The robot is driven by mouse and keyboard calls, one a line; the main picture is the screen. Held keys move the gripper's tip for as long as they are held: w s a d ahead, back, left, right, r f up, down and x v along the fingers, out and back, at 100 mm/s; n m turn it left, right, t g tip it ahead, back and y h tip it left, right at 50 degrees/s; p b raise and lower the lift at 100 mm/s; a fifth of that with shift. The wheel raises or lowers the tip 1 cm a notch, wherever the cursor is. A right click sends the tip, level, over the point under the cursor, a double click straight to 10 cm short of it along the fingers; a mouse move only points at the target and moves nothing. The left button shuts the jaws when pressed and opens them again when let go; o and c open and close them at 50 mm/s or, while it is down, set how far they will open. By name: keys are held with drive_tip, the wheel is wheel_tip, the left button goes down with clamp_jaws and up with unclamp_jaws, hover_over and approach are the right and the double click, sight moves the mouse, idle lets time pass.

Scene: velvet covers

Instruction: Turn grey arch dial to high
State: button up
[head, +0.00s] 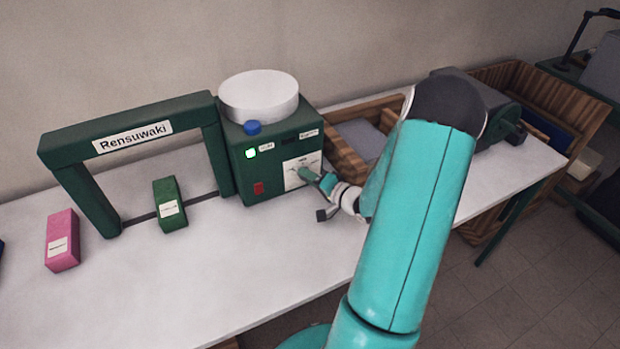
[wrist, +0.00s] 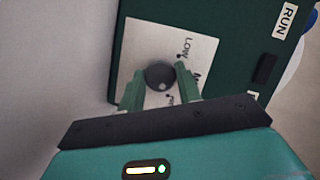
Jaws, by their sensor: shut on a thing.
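The dial (wrist: 160,74) is a round dark grey knob on a white plate (wrist: 146,36) on the front of a dark green box (head: 240,175). The plate also shows in the head view (head: 292,179). It carries a LOW label at the knob's upper right in the wrist view, with other labels partly hidden by a finger. A small light spot shows low on the knob; I cannot tell the exact setting. My gripper (wrist: 159,84) has its two green fingers on either side of the knob, shut on it. In the head view my gripper (head: 326,181) reaches the plate from the right.
A dark green arch (head: 130,128) labelled Rensuwaki adjoins the box. A green block (head: 170,205) lies under it, a pink block (head: 62,240) left. A white cylinder (head: 258,95) and blue button (head: 252,127) top the box. A wooden crate (head: 345,160) stands right. The front table is clear.

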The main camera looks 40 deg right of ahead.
drive_tip(key=shift+d+r, duration=0.1)
drive_tip(key=o, duration=1)
drive_tip(key=s, duration=0.4)
drive_tip(key=s+r, duration=0.1)
drive_tip(key=s, duration=0.4)
drive_tip(key=s+r, duration=0.1)
drive_tip(key=s, duration=0.3)
drive_tip(key=shift+s+d, duration=0.3)
drive_tip(key=shift+d, duration=0.1)
drive_tip(key=shift+r, duration=0.1)
